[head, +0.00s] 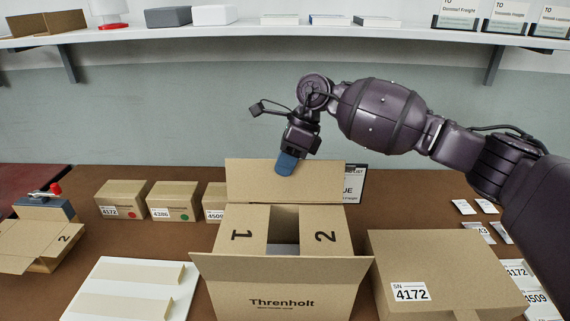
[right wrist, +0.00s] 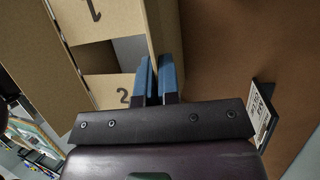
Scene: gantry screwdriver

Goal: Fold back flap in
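An open cardboard box (head: 282,295) marked "Threnholt" stands at the front middle of the table. Its side flaps, 1 (head: 243,232) and 2 (head: 325,232), lie folded in with a gap between them. Its front flap (head: 282,268) leans outward toward me. Its back flap (head: 315,183) stands upright. My right gripper (head: 287,163) is at the top edge of the back flap, with one blue finger in front of it. In the right wrist view, the blue fingers (right wrist: 158,78) are close together with the flap's edge (right wrist: 156,35) running between them. My left gripper is out of view.
A closed carton (head: 440,265) labelled 4172 stands right of the box. A white board (head: 100,290) with cardboard strips lies left. Small cartons (head: 173,198) stand behind. A small open box (head: 30,240) is at far left. A shelf (head: 290,32) runs above.

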